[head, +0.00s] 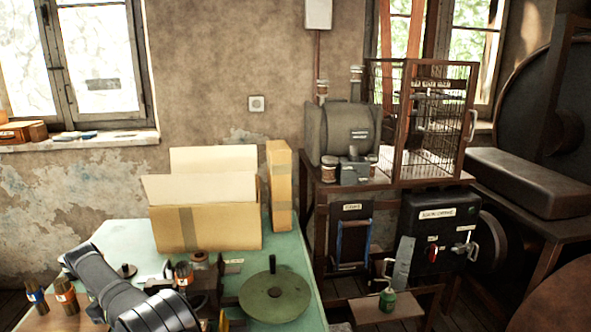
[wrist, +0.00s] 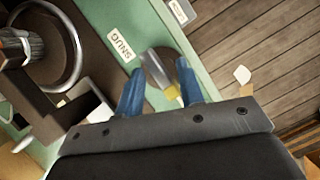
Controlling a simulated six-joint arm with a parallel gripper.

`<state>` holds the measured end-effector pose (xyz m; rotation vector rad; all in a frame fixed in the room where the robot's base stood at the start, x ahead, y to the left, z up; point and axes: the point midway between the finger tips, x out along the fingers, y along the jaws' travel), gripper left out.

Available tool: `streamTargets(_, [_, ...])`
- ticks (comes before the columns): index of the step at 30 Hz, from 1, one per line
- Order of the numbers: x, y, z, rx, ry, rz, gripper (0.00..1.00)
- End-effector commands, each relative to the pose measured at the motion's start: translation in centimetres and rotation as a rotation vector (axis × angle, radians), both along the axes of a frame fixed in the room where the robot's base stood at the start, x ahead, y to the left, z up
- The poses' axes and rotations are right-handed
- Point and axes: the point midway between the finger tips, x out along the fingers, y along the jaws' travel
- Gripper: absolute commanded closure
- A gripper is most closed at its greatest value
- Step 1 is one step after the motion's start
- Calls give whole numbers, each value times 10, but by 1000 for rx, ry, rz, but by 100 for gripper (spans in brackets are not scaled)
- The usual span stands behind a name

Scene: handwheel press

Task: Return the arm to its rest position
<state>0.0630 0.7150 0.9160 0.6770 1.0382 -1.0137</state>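My arm (head: 115,290) reaches across the lower left of the head view, over the green bench (head: 130,235). My gripper's end cannot be made out there. In the wrist view my gripper (wrist: 160,95) shows two blue fingers standing apart. A rounded grey metal piece (wrist: 157,68) with a yellow patch shows between and beyond the fingers. I cannot tell whether it touches either finger. A white label (wrist: 121,46) lies left of it on the green surface.
A green disc with an upright knob (head: 275,292) lies on the bench. An open cardboard box (head: 208,228) stands behind. Small jars (head: 65,297) stand left of my arm. A wire cage (head: 440,120) and a grey tank (head: 343,132) stand right. Floorboards (wrist: 265,50) show beyond the bench edge.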

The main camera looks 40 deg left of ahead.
Motion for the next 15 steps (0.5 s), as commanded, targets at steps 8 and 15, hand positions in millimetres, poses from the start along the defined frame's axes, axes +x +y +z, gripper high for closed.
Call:
streamTargets(8, [2, 1, 0, 1, 0, -208, 65])
streamTargets(15, [2, 0, 0, -1, 0, -279, 65])
